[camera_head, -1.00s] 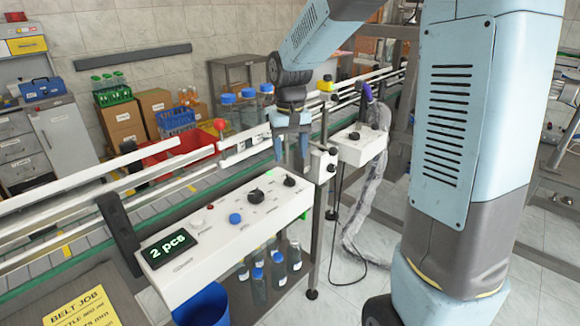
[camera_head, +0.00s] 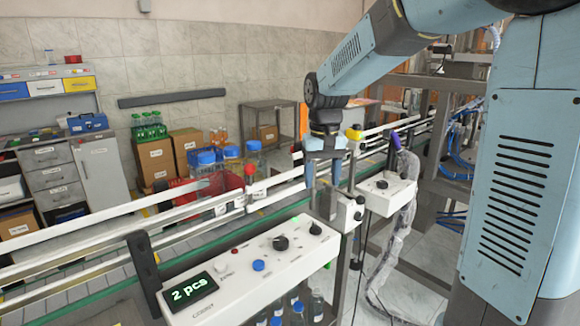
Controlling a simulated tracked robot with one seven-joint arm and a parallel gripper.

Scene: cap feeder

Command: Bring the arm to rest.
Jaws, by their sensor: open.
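My arm comes in from the upper right, and my gripper (camera_head: 324,184) hangs fingers-down at its end. The two fingers are apart with nothing seen between them. In this view the gripper is above the right end of the white control panel (camera_head: 243,281), in front of the conveyor rails. I cannot tell the exact gap between the fingertips and the panel.
The panel carries knobs, buttons and a display (camera_head: 189,292) reading "2 pcs". A smaller white box (camera_head: 385,193) stands right of the gripper. The conveyor's white rail (camera_head: 90,219) runs behind. Blue-capped bottles (camera_head: 207,160) stand beyond it. Several bottles are below the panel.

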